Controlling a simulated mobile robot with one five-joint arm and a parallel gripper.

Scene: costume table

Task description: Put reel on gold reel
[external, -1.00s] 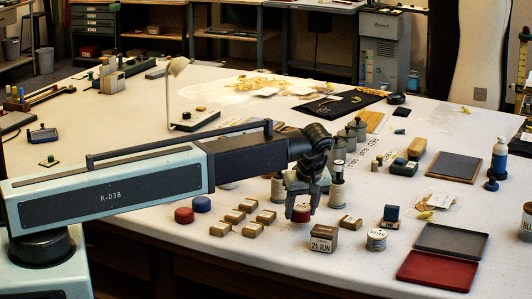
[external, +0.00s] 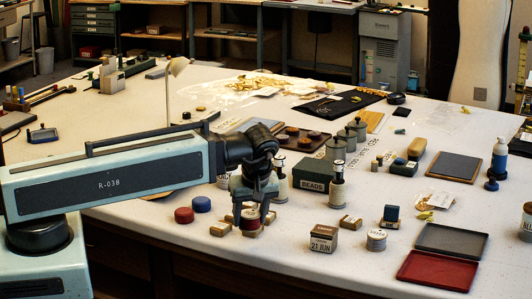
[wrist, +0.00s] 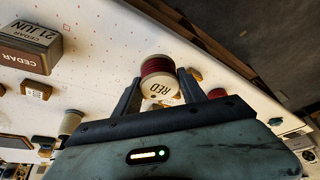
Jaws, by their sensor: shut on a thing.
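My gripper (external: 253,209) is shut on a red reel (external: 250,218). In the wrist view the red reel (wrist: 159,80) sits between the two fingers, with its cream end marked RED facing the camera. In the external view it is among small wooden blocks at the front of the table; whether it touches one is unclear. A pale reel with grey thread (external: 376,240) stands to the right, its label too small to read surely. I cannot make out a reel that is clearly gold.
Wooden blocks (external: 220,229) lie around my gripper. A red disc (external: 184,215) and a blue disc (external: 202,204) are at left. The CEDAR box (external: 323,239), a tall dark-topped dispenser (external: 338,195) and the BEADS box (external: 313,185) are at right. The table's front edge is close.

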